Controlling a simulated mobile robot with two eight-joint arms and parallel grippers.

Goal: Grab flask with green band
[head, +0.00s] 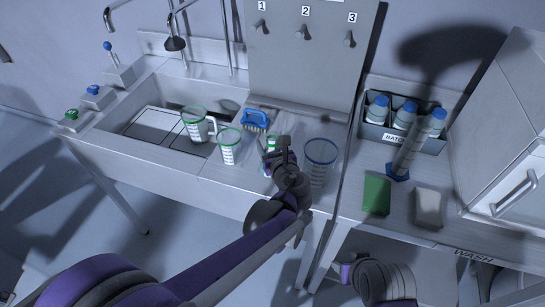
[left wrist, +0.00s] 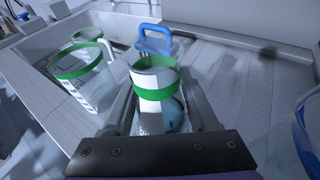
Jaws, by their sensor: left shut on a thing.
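The flask with the green band (left wrist: 154,78) stands between the fingers of my left gripper (left wrist: 160,105) in the left wrist view. It is a clear vessel with a green band below its rim and a wider lower body. The gripper is shut on it, one finger on each side. In the head view the flask (head: 273,142) shows only in part, because my left gripper (head: 272,155) and wrist cover its front. It is on or just above the counter; I cannot tell which.
A green-rimmed beaker (head: 229,146) is close on the left, with a green-rimmed jug (head: 196,124) beyond it. A blue brush (head: 255,121) is behind. A blue-rimmed beaker (head: 319,160) is close on the right. Blue-capped bottles, a green block (head: 377,194) and a pale block (head: 428,207) are further right.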

